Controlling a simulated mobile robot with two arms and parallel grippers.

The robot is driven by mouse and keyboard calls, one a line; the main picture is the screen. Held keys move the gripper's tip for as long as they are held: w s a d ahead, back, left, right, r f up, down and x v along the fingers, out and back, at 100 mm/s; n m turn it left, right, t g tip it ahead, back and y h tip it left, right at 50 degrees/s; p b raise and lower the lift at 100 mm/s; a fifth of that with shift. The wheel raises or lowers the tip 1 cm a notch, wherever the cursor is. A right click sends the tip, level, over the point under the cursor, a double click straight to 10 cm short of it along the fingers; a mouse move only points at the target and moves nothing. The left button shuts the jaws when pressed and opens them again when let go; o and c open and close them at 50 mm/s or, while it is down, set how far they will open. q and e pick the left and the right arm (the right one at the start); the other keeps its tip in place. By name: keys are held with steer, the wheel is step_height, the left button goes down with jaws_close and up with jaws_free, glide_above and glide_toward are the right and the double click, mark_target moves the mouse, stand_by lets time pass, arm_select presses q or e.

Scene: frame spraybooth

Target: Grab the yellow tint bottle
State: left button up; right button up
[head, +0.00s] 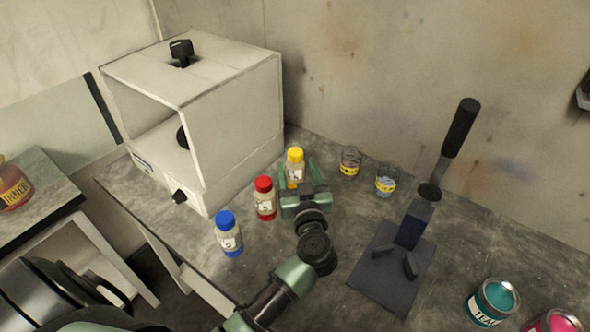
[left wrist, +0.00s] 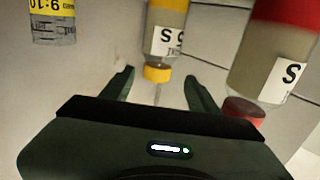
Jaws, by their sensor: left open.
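The yellow tint bottle (head: 295,169) stands upright on the grey bench, with a yellow cap and a white label. My left gripper (head: 297,172) is open and empty in front of it, its fingers pointing at the bottle. In the left wrist view the bottle (left wrist: 168,35) lines up with the gap between the fingertips (left wrist: 159,74); I see no contact. In the head view the gripper body hides the bottle's lower part. My right gripper is not in view.
A red-capped bottle (head: 265,199) stands close left of my gripper, and a blue-capped bottle (head: 229,235) further left. A white booth (head: 235,130) stands behind them. Two glass jars (head: 350,162) (head: 386,181), a lever press (head: 413,225) and paint tins (head: 492,301) are to the right.

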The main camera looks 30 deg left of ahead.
mark_target(297, 161)
arm_select(q)
steer(key=x, duration=0.5)
steer(key=shift+w+f, duration=0.2)
steer(key=shift+w, duration=0.1)
jaws_close()
stand_by(1.1)
